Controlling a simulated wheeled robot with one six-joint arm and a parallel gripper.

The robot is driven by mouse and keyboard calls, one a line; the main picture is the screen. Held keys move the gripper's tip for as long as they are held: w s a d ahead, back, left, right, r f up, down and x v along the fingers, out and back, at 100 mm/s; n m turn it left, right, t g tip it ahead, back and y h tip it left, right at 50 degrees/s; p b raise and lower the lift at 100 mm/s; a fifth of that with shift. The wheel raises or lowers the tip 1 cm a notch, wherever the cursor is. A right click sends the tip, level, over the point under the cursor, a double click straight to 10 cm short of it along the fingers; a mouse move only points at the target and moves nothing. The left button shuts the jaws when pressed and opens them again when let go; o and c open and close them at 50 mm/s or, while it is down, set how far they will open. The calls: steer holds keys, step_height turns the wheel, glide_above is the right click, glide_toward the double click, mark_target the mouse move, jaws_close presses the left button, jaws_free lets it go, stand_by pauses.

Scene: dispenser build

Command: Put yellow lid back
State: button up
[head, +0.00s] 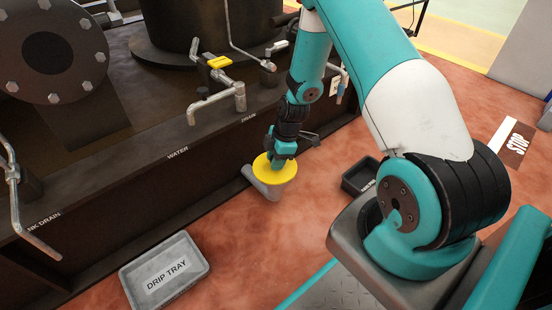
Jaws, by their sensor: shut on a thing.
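The yellow lid (263,166) is a round disc low beside the front of the dark machine base. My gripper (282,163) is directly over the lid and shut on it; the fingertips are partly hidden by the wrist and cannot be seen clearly. A grey pipe-like piece (264,187) shows just below the lid. I cannot tell whether the lid touches this piece or is held a little above it.
A grey drip tray (206,268) lies on the reddish floor at the lower left. A small dark tray (352,180) is right of my gripper. Taps with a yellow handle (219,62) stick out above the machine base (150,165).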

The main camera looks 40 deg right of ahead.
steer(key=o, duration=1)
steer(key=p+v, duration=0.7)
steer(key=v, duration=0.5)
steer(key=s+a+r+m, duration=0.3)
steer(key=a+r, duration=1.2)
steer(key=r, duration=0.3)
steer(key=s+a+r+m, duration=0.1)
steer(key=s+a+r, duration=0.2)
steer(key=s, duration=0.3)
steer(key=s+a+r+m+y, duration=0.1)
steer(key=s+a+r, duration=0.2)
steer(key=s, duration=0.3)
steer(key=s+a+r+m+g, duration=0.1)
steer(key=s+a+r, duration=0.3)
steer(key=s+r, duration=0.1)
steer(key=shift+s+r+m, duration=0.2)
steer(key=shift+s+m, duration=0.2)
steer(key=shift+s, duration=0.25)
